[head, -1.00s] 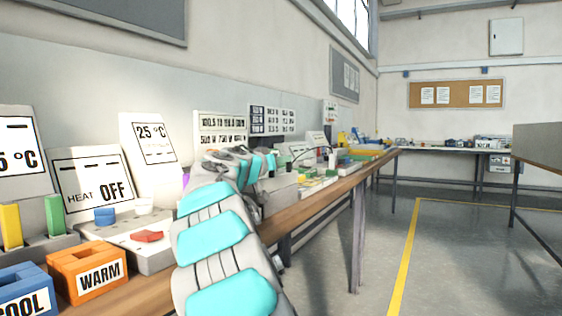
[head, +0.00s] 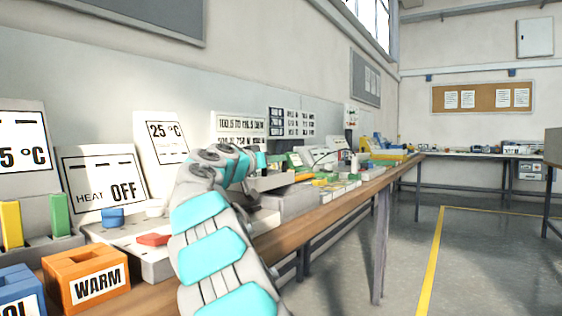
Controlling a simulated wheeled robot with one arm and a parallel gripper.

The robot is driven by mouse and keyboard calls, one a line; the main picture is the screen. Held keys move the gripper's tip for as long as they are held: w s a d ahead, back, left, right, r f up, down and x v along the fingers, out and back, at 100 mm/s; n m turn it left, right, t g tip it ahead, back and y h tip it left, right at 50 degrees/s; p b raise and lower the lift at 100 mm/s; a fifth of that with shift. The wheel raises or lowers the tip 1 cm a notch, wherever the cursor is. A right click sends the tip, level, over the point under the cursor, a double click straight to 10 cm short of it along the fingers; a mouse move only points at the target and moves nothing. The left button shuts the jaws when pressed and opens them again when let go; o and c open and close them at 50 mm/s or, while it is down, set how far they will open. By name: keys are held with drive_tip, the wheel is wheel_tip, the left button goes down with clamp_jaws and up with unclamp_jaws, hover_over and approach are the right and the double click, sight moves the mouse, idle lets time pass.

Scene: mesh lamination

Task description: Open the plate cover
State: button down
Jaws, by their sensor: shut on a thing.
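My arm reaches over the bench, and my gripper (head: 246,196) is at its far end, low and partly hidden behind my own arm links. The fingertips are too small and dark to see clearly. A flat grey cover-like panel (head: 270,182) shows just right of the gripper, above a light grey box-shaped unit (head: 292,203). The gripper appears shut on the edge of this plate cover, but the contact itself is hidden. I cannot tell how far the cover is raised.
An orange WARM block (head: 85,276) and a blue block (head: 20,290) stand at the front left. A station with a red piece (head: 154,239) and a HEAT OFF sign (head: 103,180) sit left of my arm. More equipment lines the bench (head: 330,214). The floor at right is clear.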

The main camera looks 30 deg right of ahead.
sight(258, 178)
drive_tip(key=c, duration=0.8)
unclamp_jaws()
drive_tip(key=shift+a, duration=0.1)
drive_tip(key=shift+b+v, duration=0.5)
drive_tip(key=shift+v, duration=3.3)
